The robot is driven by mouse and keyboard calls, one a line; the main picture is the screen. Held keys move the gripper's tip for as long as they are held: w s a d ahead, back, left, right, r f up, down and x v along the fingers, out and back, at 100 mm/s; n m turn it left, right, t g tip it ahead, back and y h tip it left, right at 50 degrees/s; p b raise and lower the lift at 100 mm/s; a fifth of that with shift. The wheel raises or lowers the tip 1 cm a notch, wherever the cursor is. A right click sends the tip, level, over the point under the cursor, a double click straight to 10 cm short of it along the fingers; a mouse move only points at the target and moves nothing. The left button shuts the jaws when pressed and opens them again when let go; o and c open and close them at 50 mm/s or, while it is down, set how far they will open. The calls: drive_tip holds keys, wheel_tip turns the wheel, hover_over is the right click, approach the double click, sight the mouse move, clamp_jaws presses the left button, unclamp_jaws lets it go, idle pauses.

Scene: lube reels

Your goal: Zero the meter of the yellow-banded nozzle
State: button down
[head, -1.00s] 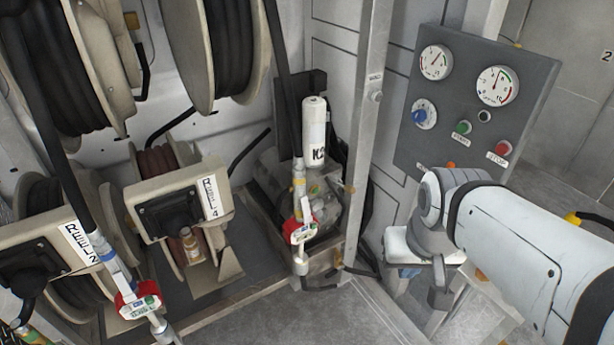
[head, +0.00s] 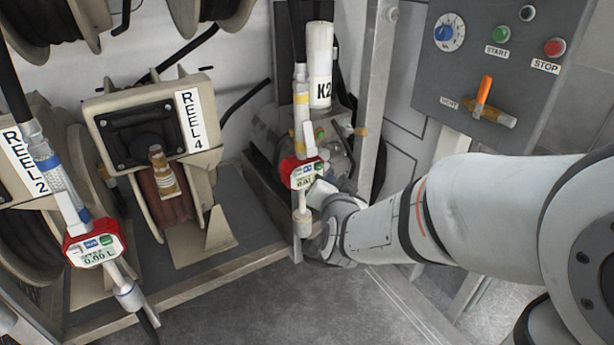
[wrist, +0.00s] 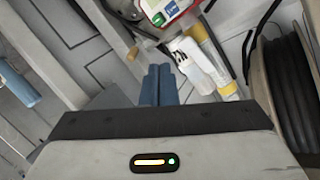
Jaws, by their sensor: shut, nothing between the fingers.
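The yellow-banded nozzle (head: 302,104) hangs upright in front of the white K2 cylinder in the head view. Its red-framed meter (head: 300,173) has a small display, too small to read surely, and buttons. In the wrist view the red meter (wrist: 158,12) is at the top edge, partly cut off, with a blue and a green button showing. My gripper (wrist: 158,72) is shut and empty, its fingertips pointing just below the meter in that view. In the head view my gripper (head: 322,192) is at the meter's lower right; whether it touches cannot be told.
A blue-banded nozzle with a red meter (head: 95,243) reading 0.00 L hangs at left. Reel 4 (head: 150,130) stands between. A metal post (head: 376,90) rises behind my arm. The control panel (head: 455,75) with an orange-handled valve (head: 484,92) is at right.

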sight(298, 173)
wheel_tip(298, 173, down, 6)
drive_tip(key=m+t+h+b, duration=0.2)
drive_tip(key=t+b, duration=0.2)
drive_tip(key=b, duration=0.2)
drive_tip(key=shift+a+f+m+h+b, duration=0.25)
drive_tip(key=shift+a+m+h+b, duration=0.05)
drive_tip(key=shift+a+m+b, duration=0.15)
drive_tip(key=w+a+p, duration=0.1)
drive_tip(key=w+a, duration=0.4)
drive_tip(key=w, duration=0.2)
drive_tip(key=shift+w, duration=0.2)
drive_tip(key=shift+w, duration=0.1)
idle(1.5)
